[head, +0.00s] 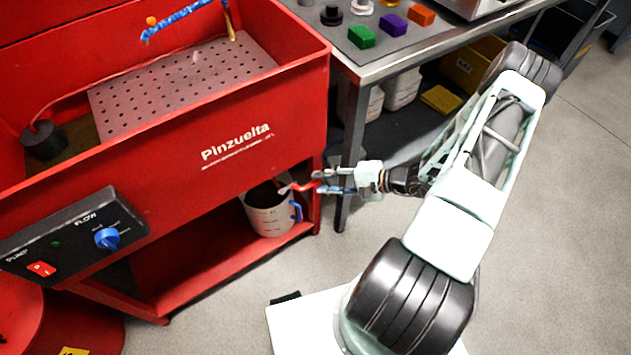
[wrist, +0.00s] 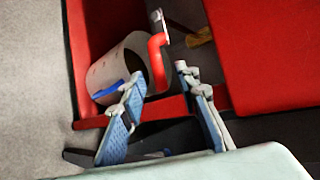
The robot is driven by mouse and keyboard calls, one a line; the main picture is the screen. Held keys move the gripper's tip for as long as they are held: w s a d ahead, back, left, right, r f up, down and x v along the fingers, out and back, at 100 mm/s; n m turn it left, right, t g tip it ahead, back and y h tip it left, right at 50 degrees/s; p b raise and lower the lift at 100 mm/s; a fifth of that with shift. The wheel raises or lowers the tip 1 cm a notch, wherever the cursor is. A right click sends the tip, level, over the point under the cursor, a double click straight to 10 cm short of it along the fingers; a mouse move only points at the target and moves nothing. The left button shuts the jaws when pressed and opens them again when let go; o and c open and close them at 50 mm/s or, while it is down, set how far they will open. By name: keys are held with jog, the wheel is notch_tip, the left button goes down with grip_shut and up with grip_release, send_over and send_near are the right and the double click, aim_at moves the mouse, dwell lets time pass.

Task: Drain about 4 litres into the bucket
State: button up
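The bucket (head: 268,220) is a grey-white container with marks on its side and a blue handle. It stands on the lower shelf of the red washer, under its tank; its inside looks dark, and I cannot tell the liquid level. It also shows in the wrist view (wrist: 108,72). A bent red lever (wrist: 157,62) with a metal end sits by the bucket's mouth; in the head view it is small (head: 302,187). My gripper (head: 319,180) is open at the washer's right front leg. In the wrist view its fingers (wrist: 158,75) are spread, with the lever between or just beyond them.
The red washer tank (head: 235,145) holds a perforated tray (head: 180,85). A control panel (head: 75,240) with a blue flow knob (head: 107,238) and red pump switch (head: 41,268) is at left. Floor at right is clear.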

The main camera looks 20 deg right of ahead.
jog(key=v, duration=0.8)
jog(key=shift+d+r, duration=0.15)
jog(key=shift+d, duration=0.1)
jog(key=shift+s, duration=0.1)
